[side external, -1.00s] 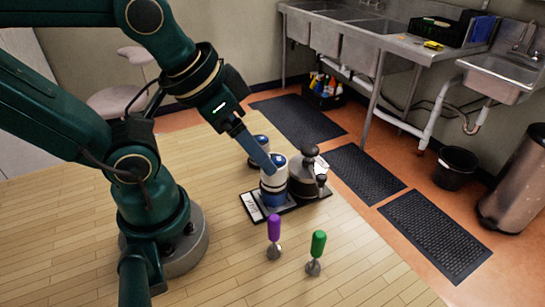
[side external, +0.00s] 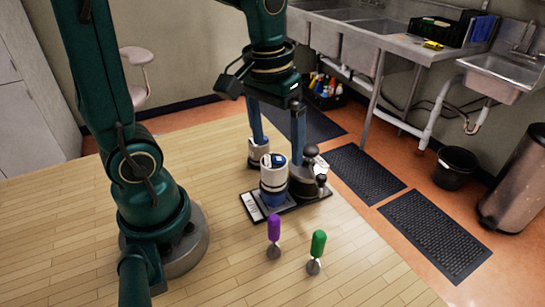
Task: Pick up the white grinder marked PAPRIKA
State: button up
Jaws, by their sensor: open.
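A white and blue grinder (side external: 273,178) stands upright at the front of a dark tray (side external: 290,209) on the wooden table. A second, similar white and blue grinder (side external: 258,155) stands behind it, partly hidden. A dark grey, round-topped piece (side external: 303,183) stands to the right on the tray. No PAPRIKA marking is readable, so I cannot tell which one carries it. My gripper (side external: 278,150) points down, open and empty, its two blue fingers spread. The left finger is in line with the rear grinder; the right finger is in line with the dark piece. Contact cannot be told.
A white label (side external: 252,207) is at the tray's left edge. The table (side external: 90,230) is clear to the left. Sinks and floor mats lie beyond.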

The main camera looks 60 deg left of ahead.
aim_at(274, 158)
jog(key=shift+a+f+g, duration=0.25)
jog(key=shift+f, duration=0.3)
jog(key=shift+a+f+g, duration=0.2)
jog(key=shift+f+g, duration=0.05)
jog(key=shift+f, duration=0.3)
jog(key=shift+w+f, duration=0.1)
jog(key=shift+f, duration=2.35)
grip_shut()
jog(key=shift+r, duration=0.2)
